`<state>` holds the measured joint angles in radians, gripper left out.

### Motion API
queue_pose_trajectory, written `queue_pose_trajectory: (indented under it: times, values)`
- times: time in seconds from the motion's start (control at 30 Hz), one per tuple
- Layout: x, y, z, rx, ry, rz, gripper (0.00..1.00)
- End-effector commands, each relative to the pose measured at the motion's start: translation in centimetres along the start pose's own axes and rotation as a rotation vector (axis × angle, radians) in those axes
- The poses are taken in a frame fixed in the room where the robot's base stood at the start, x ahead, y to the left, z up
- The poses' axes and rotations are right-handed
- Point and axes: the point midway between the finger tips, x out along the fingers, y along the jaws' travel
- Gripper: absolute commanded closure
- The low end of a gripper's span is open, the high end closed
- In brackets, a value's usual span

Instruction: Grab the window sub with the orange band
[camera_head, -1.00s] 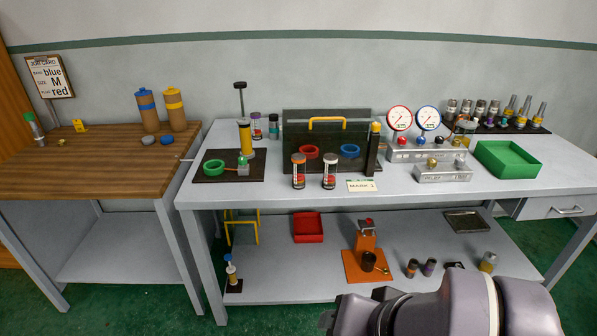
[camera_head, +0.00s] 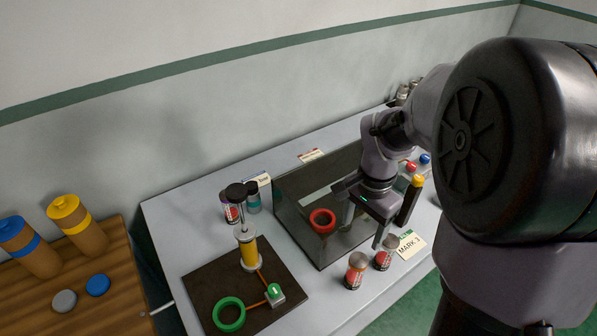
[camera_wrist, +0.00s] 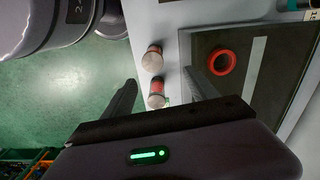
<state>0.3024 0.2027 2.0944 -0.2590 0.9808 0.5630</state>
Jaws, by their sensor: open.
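Two window subs, small cylinders with red parts behind clear walls, stand upright on the grey bench in front of the dark tank. The left one (camera_head: 355,270) has an orange-brown band near its top; it appears as the upper one (camera_wrist: 154,58) in the wrist view. The right one (camera_head: 384,256) has a greyish band and is the lower one (camera_wrist: 157,92) in the wrist view. My gripper (camera_head: 364,222) is open and empty above the tank's front edge. One finger is close to the grey-banded sub, overlapping it in the head view.
The dark tank (camera_head: 300,236) holds a red ring (camera_head: 322,221). A MARK card (camera_head: 411,247) and a yellow-capped dark post (camera_head: 410,200) stand to the right. A yellow cylinder (camera_head: 248,252) and green ring (camera_head: 229,314) occupy a dark plate at left.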

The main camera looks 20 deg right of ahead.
Motion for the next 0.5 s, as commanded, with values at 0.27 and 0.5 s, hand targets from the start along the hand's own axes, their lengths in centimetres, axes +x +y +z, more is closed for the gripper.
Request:
queue_pose_trajectory:
  times: [0.27,0.5]
  values:
    - [7.1,0.2,-0.1,0.008,-0.005,0.009,0.32]
    - [12.2,0.2,0.0,0.006,-0.003,0.006,0.32]
